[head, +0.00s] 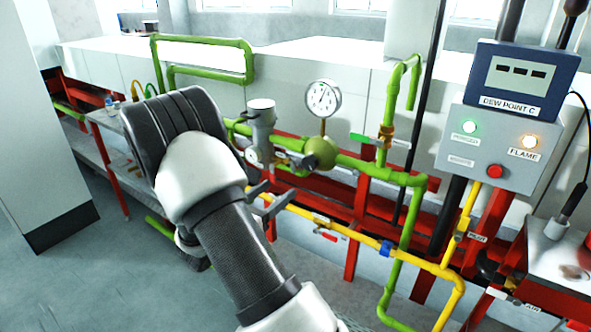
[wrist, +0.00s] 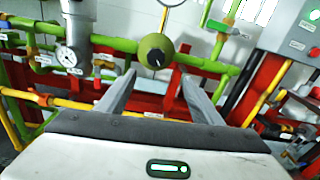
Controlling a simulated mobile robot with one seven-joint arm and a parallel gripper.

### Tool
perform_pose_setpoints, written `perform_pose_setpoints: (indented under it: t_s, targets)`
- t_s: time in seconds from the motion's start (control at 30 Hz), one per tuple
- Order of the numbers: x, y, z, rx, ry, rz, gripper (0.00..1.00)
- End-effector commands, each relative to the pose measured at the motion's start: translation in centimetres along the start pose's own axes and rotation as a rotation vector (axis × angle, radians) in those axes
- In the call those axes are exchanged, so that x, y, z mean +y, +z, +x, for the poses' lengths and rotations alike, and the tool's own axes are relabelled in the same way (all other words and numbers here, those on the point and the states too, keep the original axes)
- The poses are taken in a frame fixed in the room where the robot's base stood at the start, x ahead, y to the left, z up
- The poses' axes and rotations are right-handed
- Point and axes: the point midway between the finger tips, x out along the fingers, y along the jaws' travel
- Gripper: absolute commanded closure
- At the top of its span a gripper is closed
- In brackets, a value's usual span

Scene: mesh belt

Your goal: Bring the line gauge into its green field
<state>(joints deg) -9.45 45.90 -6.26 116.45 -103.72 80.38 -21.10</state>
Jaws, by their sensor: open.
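A round white dial gauge (head: 323,98) stands on a stem above a green ball-shaped body (head: 320,152) on the green pipe. Its needle and any green field are too small to read. In the wrist view the green ball-shaped body (wrist: 155,50) sits just beyond my fingers, with a dark mark on its front. Left of it is a grey cylindrical unit (head: 262,125) with a small dial (head: 252,155); that small dial also shows in the wrist view (wrist: 68,57). My gripper (head: 270,200) is open and empty, in front of and below the green pipe; its fingers (wrist: 157,88) point toward the ball-shaped body.
A yellow pipe (head: 345,232) with a red-handled valve (head: 328,236) runs low in front of a red frame. A grey control box (head: 490,145) with lamps and a red button stands right, below a display (head: 522,80).

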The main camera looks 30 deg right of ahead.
Motion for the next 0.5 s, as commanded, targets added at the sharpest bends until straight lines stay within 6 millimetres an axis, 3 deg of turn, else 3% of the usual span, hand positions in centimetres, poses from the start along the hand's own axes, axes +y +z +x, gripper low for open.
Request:
perform_pose_setpoints:
  t_s: [0.23,0.5]
  targets:
    - [0.7,-0.6,2.1,-0.018,0.023,-0.027,0.4]
    - [0.8,-0.5,7.9,-0.016,0.021,-0.024,0.4]
